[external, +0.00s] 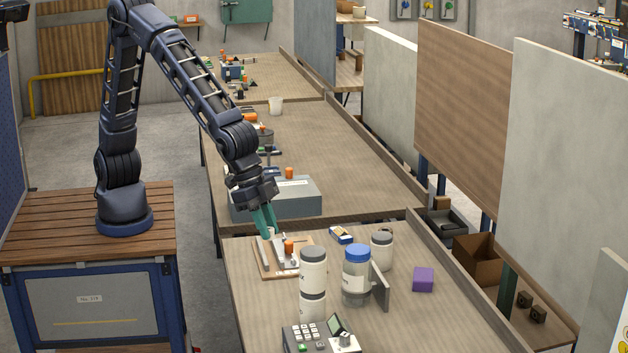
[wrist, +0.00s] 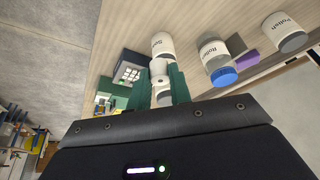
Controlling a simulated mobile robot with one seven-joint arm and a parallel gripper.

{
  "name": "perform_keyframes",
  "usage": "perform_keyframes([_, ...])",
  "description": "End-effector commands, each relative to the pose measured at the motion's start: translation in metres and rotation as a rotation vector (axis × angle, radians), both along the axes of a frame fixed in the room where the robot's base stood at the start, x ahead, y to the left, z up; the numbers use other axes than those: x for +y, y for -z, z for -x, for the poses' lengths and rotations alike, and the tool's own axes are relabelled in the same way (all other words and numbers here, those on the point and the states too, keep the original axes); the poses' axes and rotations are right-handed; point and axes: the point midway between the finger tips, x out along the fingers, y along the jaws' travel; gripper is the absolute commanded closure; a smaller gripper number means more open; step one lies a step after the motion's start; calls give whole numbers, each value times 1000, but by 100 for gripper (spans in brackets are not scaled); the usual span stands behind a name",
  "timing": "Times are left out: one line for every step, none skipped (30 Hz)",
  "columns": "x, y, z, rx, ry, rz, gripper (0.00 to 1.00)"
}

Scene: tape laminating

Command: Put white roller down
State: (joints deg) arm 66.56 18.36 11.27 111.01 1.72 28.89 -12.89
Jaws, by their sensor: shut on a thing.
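My gripper (external: 264,220) has green fingers and points down over the back left of the near table. In the wrist view its fingers (wrist: 160,88) are closed on a small white roller (wrist: 159,72). In the external view the white roller (external: 270,232) shows only as a small white bit at the fingertips. Below it is a wooden board (external: 264,268) with white parts and an orange piece (external: 289,247). I cannot tell whether the roller touches the board.
White jars with dark lids (external: 313,270) and a blue-lidded jar (external: 356,280) stand right of the board. A keypad device (external: 318,338) is at the front, a purple box (external: 423,279) to the right. A grey box (external: 290,198) stands behind. The table's right side has free room.

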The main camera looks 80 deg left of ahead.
Motion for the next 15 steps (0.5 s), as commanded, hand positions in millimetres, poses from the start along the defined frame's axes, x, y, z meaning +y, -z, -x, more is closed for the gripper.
perform_keyframes([0, -2, 0, 0, 0, 0, 100])
perform_keyframes([0, -3, 0, 0, 0, 0, 100])
perform_keyframes([1, -3, -1, 0, -1, -1, 100])
perform_keyframes([1, -4, -2, 0, -4, -1, 100])
perform_keyframes([2, -4, -4, 1, -8, -1, 100])
perform_keyframes([4, -4, -9, 0, -14, 0, 100])
perform_keyframes([6, -4, -13, 0, -22, 0, 100])
perform_keyframes([8, -4, -19, -1, -32, -1, 100])
perform_keyframes([12, -4, -28, -1, -47, -1, 100])
perform_keyframes([16, -4, -37, -1, -61, -1, 100])
perform_keyframes([20, -4, -45, -1, -76, -1, 100])
perform_keyframes([26, -4, -59, -1, -100, -1, 100])
perform_keyframes([31, -4, -69, -1, -117, -1, 100])
perform_keyframes([37, -5, -80, 0, -137, -1, 100])
perform_keyframes([45, -5, -95, -1, -162, -1, 100])
